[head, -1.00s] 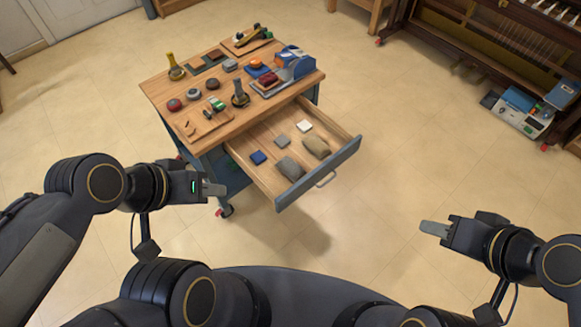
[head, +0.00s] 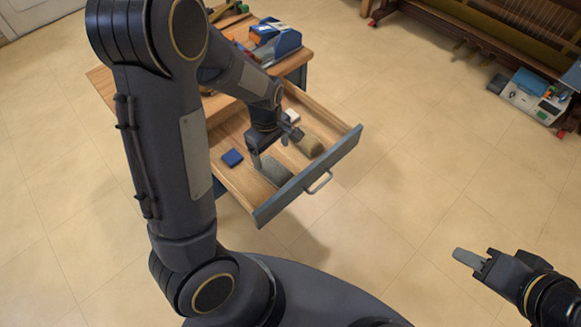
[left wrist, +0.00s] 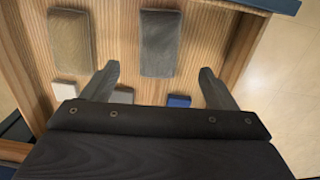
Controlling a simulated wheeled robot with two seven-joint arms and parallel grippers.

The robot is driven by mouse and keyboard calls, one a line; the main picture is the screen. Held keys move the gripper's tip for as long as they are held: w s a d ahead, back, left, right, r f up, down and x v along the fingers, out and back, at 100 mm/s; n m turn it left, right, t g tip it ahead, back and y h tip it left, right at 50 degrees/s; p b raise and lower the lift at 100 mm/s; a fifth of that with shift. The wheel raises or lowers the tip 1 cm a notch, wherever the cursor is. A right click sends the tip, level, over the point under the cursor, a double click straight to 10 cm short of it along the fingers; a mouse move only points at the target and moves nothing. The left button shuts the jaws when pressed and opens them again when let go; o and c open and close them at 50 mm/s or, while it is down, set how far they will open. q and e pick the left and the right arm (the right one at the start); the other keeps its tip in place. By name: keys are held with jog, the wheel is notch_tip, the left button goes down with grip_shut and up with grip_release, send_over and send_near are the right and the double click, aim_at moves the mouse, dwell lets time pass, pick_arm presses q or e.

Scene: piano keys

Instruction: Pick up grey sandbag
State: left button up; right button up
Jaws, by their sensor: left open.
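The grey sandbag (head: 277,172) lies in the open drawer, near its front panel. In the left wrist view the grey sandbag (left wrist: 160,42) lies flat on the drawer floor, beyond and roughly between the fingertips. My left gripper (head: 273,153) is over the drawer beside the grey sandbag; its fingers (left wrist: 160,78) are spread, with nothing held. A tan-brown sandbag (head: 310,146) lies to the right of the grey one; it also shows in the left wrist view (left wrist: 70,40). My right gripper (head: 468,259) is over open floor at the lower right; its opening is unclear.
A blue block (head: 232,157), a white block (head: 292,116) and a small grey block (left wrist: 122,95) also lie in the drawer. The drawer front (head: 308,178) and side walls bound it. My left arm hides much of the workbench (head: 105,78).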

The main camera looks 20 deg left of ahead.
aim_at(273, 165)
pick_arm(q)
jog(key=shift+w+f, duration=0.45)
jog(key=shift+f, duration=0.35)
jog(key=shift+w+f, duration=0.1)
jog(key=shift+f, duration=0.25)
jog(key=f+b, duration=0.1)
jog(key=f, duration=0.1)
jog(key=f+b, duration=0.1)
jog(key=f, duration=0.1)
jog(key=f+b, duration=0.1)
jog(key=f, duration=0.2)
jog(key=shift+s+a, duration=0.1)
jog(key=shift+s, duration=0.2)
jog(key=shift+r, duration=0.1)
jog(key=c, duration=1.3)
